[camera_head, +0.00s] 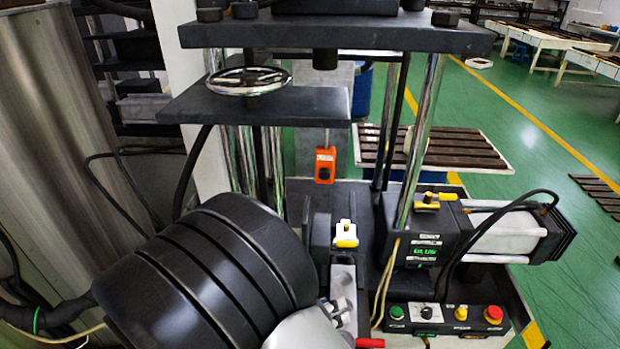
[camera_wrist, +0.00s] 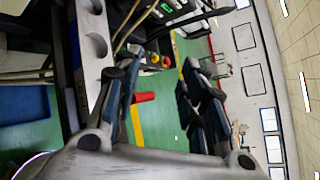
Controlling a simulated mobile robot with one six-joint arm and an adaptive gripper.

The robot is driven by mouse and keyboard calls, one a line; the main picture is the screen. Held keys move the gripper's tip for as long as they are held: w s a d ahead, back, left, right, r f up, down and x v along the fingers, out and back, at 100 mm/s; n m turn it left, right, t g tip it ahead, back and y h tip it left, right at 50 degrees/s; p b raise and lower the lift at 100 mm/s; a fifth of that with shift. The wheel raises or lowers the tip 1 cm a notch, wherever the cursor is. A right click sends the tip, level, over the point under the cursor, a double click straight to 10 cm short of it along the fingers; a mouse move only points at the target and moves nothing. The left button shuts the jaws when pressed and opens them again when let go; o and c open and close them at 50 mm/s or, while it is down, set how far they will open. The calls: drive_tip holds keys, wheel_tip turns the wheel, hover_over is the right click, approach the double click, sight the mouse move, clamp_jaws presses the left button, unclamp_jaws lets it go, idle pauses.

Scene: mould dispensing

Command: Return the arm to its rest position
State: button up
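My gripper (camera_wrist: 163,64) shows in the wrist view with its two dark fingers well apart and nothing held between them. A red handle end (camera_wrist: 143,97) shows in the gap beside the left finger; I cannot tell whether they touch. In the head view a red handle (camera_head: 370,343) shows at the bottom edge, beside pale grey parts of my arm. The gripper's fingers are hard to make out in that view. A pale plate with round holes (camera_wrist: 96,46) lies left of the fingers in the wrist view.
A press with chrome columns and a handwheel (camera_head: 249,80) stands ahead. An orange box (camera_head: 325,165) hangs in it. A button panel (camera_head: 444,315) and a cylinder unit (camera_head: 506,232) stand at the right. A cable arches there. Green floor is open at the far right.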

drive_tip(key=s+d+r+m+g+y+b, duration=0.1)
drive_tip(key=s+d+r+m+g+y, duration=0.15)
drive_tip(key=d+m+g, duration=0.35)
drive_tip(key=s+d+r+m+g+y, duration=0.15)
drive_tip(key=s+d+m, duration=0.25)
drive_tip(key=m, duration=0.5)
drive_tip(key=s+d+r+m+t+y+b, duration=0.1)
drive_tip(key=s+r+m+t+y, duration=0.3)
drive_tip(key=m, duration=1.5)
wheel_tip(320, 180, up, 3)
drive_tip(key=s+y, duration=0.2)
drive_tip(key=y, duration=0.2)
drive_tip(key=shift+s+m+b, duration=0.25)
drive_tip(key=shift+m+b, duration=0.05)
drive_tip(key=shift+d, duration=0.1)
